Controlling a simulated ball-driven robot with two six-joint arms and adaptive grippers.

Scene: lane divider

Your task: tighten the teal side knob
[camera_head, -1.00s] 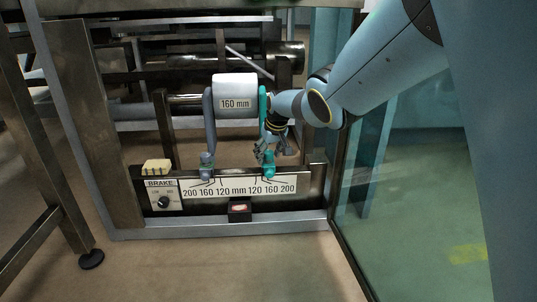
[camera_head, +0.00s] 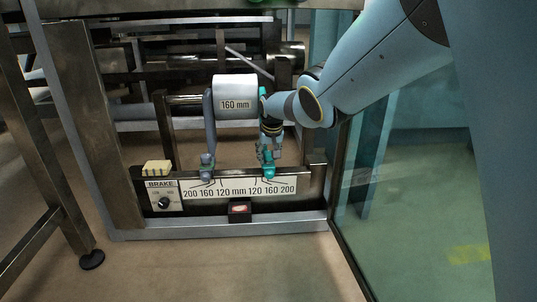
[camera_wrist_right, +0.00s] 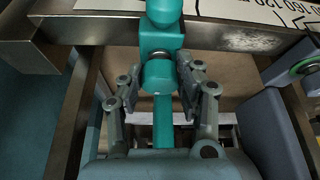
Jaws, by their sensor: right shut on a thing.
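The teal side knob (camera_head: 268,171) sits on the rail above the scale, at the foot of the right-hand teal side guide. In the right wrist view the teal knob (camera_wrist_right: 158,73) lies between the two finger pads, below a teal block and rounded teal end. My right gripper (camera_head: 269,154) comes down on it from above and is shut on it; the fingers (camera_wrist_right: 160,82) hide its sides. A white roll (camera_head: 235,97) marked 160 mm stands between the teal guide and the grey guide (camera_head: 208,125). My left gripper is not in view.
The scale plate (camera_head: 238,187) reads 200 160 120 mm 120 160 200. A brake panel (camera_head: 163,196) with a black dial is at the left, with a cream block (camera_head: 157,166) above it. A glass door (camera_head: 400,200) stands open on the right, near my right arm.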

